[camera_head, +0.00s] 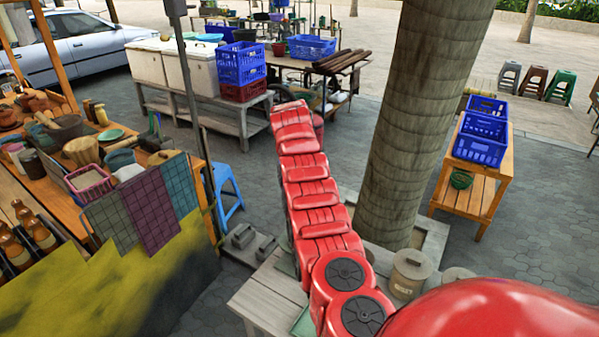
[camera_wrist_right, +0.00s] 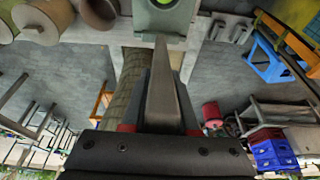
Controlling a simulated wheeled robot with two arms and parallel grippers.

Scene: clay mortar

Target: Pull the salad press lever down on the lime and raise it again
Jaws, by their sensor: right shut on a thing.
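The salad press (camera_wrist_right: 146,18) shows only in part at the top of the right wrist view, as a pale grey-green metal piece. A bright green round bit, which looks like the lime (camera_wrist_right: 163,4), sits in it at the frame edge. My right gripper (camera_wrist_right: 161,42) is shut, its tapered grey finger reaching to the pale green piece. It is shut on the press lever, though the grip itself is mostly hidden by the finger. In the head view my red arm covers the press and the gripper. My left gripper is not in view.
A pale table (camera_head: 262,300) lies under my arm, with lidded clay canisters (camera_head: 410,272) at its right. A thick tree trunk (camera_head: 412,130) stands behind. A stall with cloths and bottles (camera_head: 160,205) is left; a wooden stand with blue crates (camera_head: 480,200) is right.

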